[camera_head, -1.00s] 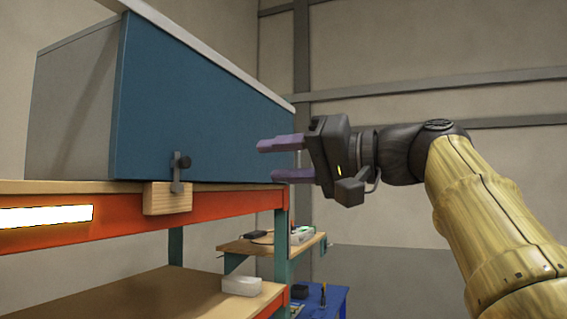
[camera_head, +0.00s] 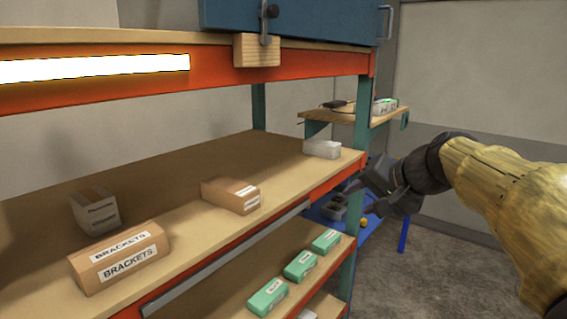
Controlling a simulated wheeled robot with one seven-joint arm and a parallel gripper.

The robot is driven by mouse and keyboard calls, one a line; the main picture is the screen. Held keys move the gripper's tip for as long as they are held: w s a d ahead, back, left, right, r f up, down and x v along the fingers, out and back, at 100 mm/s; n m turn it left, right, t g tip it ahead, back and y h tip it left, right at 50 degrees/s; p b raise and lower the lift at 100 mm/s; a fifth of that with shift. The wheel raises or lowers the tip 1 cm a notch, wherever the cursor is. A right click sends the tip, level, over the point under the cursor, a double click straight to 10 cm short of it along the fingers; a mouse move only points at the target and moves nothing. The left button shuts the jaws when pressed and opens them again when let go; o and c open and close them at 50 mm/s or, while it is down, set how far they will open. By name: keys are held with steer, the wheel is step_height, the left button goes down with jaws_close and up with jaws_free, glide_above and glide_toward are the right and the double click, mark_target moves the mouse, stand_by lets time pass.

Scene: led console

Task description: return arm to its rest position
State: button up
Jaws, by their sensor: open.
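My arm, with a yellow wood-look sleeve, comes in from the right edge in the head view. My gripper (camera_head: 364,199) is at its end, low and pointing left, just to the right of the shelf rack's right upright. Its jaws are apart and I see nothing between them. The fingers are dark and partly blend with the blue bench behind, so whether they clear the rack's edge is hard to tell.
The orange-edged shelf rack (camera_head: 334,177) fills the left and middle. It holds a brackets box (camera_head: 121,260), a smaller cardboard box (camera_head: 230,196), a white box (camera_head: 322,149) and green boxes (camera_head: 301,265). A blue cabinet (camera_head: 330,20) stands on top. Open floor (camera_head: 440,285) lies below my arm.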

steer(key=s+f+n+g+h, duration=0.1)
steer(key=s+f, duration=0.4)
steer(key=f, duration=0.5)
steer(key=s+f+n+g+h, duration=0.2)
steer(key=s+f, duration=0.4)
steer(key=f, duration=0.4)
steer(key=s+f+n+g+h, duration=0.2)
steer(key=s+f, duration=0.4)
steer(key=f, duration=0.4)
steer(key=shift+s+a+f+g, duration=0.15)
steer(key=shift+a+f+g, duration=0.2)
steer(key=shift+g, duration=0.15)
